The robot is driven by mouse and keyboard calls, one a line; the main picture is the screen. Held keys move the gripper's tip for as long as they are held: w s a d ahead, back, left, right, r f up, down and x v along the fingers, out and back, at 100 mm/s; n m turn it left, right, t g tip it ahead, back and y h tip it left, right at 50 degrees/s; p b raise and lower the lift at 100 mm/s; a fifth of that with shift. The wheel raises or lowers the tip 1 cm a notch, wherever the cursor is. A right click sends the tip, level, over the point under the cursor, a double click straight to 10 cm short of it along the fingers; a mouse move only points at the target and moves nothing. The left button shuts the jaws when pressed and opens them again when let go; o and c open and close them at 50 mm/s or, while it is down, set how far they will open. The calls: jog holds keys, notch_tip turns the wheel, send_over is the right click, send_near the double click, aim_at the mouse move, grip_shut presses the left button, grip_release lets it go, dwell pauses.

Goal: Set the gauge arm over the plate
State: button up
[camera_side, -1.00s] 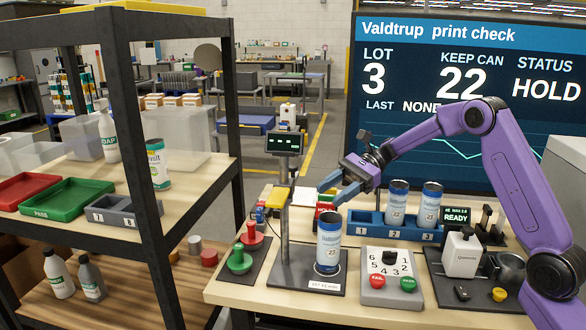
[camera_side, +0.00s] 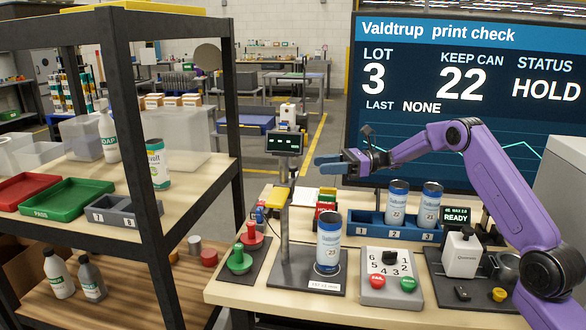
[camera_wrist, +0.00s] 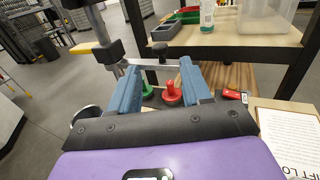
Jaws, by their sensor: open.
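The gauge's grey post (camera_side: 285,225) carries a dark display head (camera_side: 285,143). Its yellow-tipped gauge arm (camera_side: 276,198) points to the post's left side, away from the plate. The black plate (camera_side: 290,271) lies at the post's foot. A white and blue can (camera_side: 328,240) marked 23 stands upright on it. My gripper (camera_side: 326,162) is open and empty, right of the display head and above the can. In the wrist view, my open blue fingers (camera_wrist: 160,84) point towards a grey bar (camera_wrist: 142,58) of the gauge; contact with it cannot be told.
A red stamp (camera_side: 251,237) and a green stamp (camera_side: 239,260) stand left of the plate. A dial box (camera_side: 390,283) sits to its right. A blue rack (camera_side: 362,226) behind holds two cans. A shelf unit (camera_side: 117,205) stands at left.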

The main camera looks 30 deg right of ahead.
aim_at(293, 166)
jog(key=x, duration=0.9)
jog(key=shift+a, duration=0.2)
grip_shut()
